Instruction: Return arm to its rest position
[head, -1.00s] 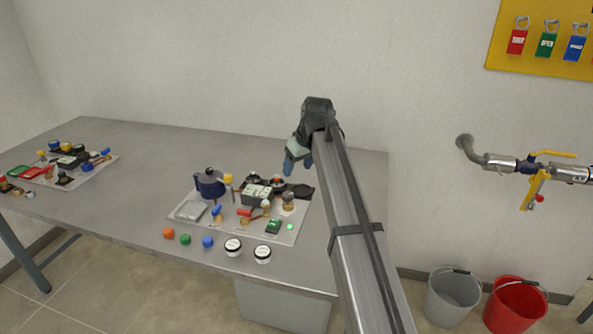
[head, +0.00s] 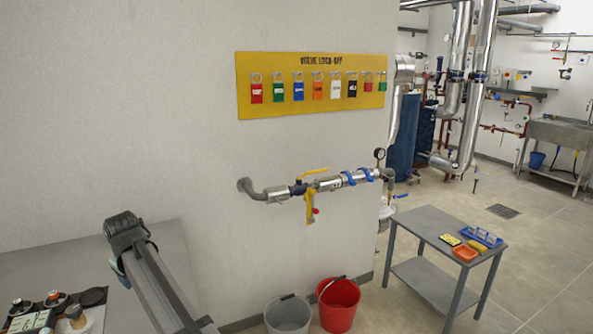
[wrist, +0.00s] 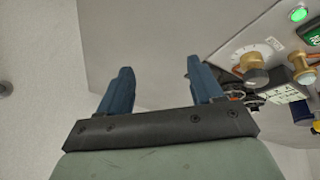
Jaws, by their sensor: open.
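My arm reaches out over the right end of the grey workbench (head: 50,268) in the head view, at the lower left. Its wrist hides the jaws there. In the wrist view, my gripper (wrist: 158,82) shows two blue fingers wide apart with nothing between them. Beyond the fingers are the bench surface and pale wall. A board with a dial, a round brass-coloured knob (wrist: 255,72) and a lit green button (wrist: 298,14) lies to the right of the fingers, apart from them.
A wall pipe (head: 330,184) with yellow-handled valve sits right of my arm, below the yellow padlock board (head: 310,64). A grey bucket (head: 288,318) and red bucket (head: 339,305) stand on the floor.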

